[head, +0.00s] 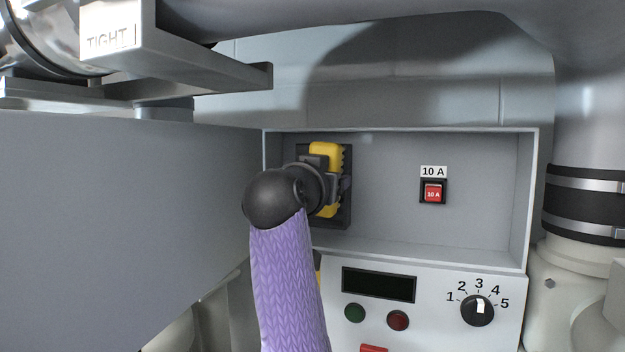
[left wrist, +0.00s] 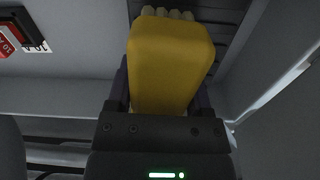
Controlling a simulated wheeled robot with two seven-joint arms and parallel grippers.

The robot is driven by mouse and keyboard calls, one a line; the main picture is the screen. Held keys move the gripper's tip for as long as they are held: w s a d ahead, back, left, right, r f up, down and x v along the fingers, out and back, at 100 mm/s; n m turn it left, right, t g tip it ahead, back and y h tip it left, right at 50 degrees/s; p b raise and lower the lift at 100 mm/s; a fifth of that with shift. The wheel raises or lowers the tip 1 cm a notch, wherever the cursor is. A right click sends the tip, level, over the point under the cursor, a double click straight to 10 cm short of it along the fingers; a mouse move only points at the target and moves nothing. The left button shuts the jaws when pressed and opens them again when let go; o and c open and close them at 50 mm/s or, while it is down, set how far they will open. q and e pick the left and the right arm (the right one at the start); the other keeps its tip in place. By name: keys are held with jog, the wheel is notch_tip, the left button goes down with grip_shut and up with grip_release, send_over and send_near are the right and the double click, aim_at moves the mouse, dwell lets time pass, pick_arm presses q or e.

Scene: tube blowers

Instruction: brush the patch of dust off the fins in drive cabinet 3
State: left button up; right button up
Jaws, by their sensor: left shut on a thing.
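My left gripper (head: 325,188) is inside the open cabinet (head: 390,220), shut on a yellow brush (head: 327,150). The brush is in front of the dark finned plate (head: 342,218) on the left part of the back wall. In the left wrist view, the yellow brush body (left wrist: 170,60) is between my fingers (left wrist: 165,110), with pale bristle tips (left wrist: 175,14) at its far end. Dark fins (left wrist: 236,30) show beside it. I cannot tell whether the bristles touch the fins. No dust patch can be made out; the brush and gripper hide much of the plate. My right gripper is not in view.
A red 10 A switch (head: 433,192) is on the cabinet's back wall, right of the fins. The open door (head: 130,210) stands at left. Below is a panel with a knob (head: 478,311) and buttons. A pipe (head: 588,130) stands at right.

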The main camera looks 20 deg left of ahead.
pick_arm(q)
jog(key=a, duration=0.4)
jog(key=shift+s, duration=0.1)
dwell(0.8)
jog(key=shift+d, duration=0.15)
jog(key=shift+s+d+b, duration=0.15)
jog(key=shift+s+b, duration=1.4)
jog(key=shift+s, duration=1.4)
jog(key=s+b, duration=0.1)
jog(key=s, duration=0.2)
jog(key=shift+d, duration=0.1)
